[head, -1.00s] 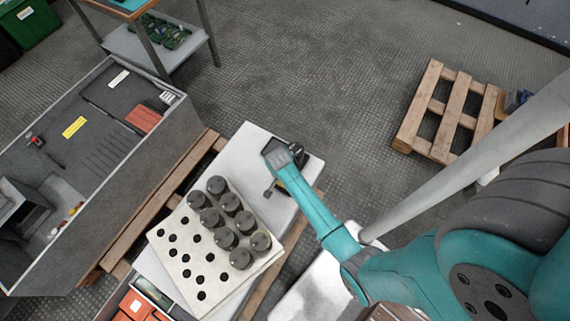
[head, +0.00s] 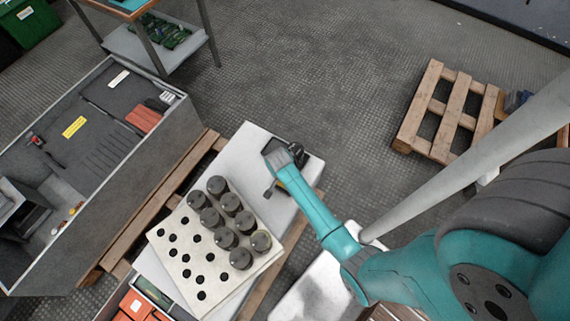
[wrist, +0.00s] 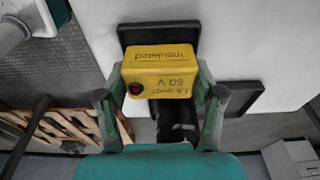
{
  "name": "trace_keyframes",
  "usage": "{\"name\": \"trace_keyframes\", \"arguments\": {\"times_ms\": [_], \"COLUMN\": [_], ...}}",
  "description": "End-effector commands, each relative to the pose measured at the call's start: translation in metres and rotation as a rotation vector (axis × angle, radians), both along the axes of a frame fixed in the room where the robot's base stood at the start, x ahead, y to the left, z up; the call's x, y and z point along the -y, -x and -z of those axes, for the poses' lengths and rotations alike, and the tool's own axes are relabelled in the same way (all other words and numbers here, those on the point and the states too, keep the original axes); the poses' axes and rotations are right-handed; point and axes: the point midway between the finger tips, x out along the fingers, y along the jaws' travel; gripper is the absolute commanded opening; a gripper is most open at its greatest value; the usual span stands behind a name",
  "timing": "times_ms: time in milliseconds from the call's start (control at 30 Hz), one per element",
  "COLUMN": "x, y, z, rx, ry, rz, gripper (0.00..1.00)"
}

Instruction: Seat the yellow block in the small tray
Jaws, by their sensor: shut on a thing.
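The yellow block (wrist: 160,72) has printed lettering and a dark red round spot on its left side. My gripper (wrist: 161,96) is shut on it, one finger at each side. In the wrist view a black tray (wrist: 158,33) shows just beyond the block, on the white surface. The block covers part of the tray, and I cannot tell whether they touch. A second black part (wrist: 246,98) shows to the right, behind the right finger.
A white board (head: 210,245) with rows of holes and several dark cylinders stands beside my gripper on the white tabletop (head: 240,150). A grey workbench (head: 100,130) is at the left. A wooden pallet (head: 450,105) lies on the floor at the right.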

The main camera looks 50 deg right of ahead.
Motion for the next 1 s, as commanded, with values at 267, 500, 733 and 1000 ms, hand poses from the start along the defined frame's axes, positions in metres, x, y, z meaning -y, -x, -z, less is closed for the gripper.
{"name": "trace_keyframes", "arguments": {"times_ms": [267, 500, 733, 1000], "x": [0.000, 0.000, 0.000, 0.000], "y": [0.000, 0.000, 0.000, 0.000], "z": [0.002, 0.006, 0.010, 0.012], "rx": [0.000, 0.000, 0.000, 0.000], "ry": [0.000, 0.000, 0.000, 0.000], "rz": [0.000, 0.000, 0.000, 0.000], "gripper": [0.21, 0.21, 0.21, 0.21]}}
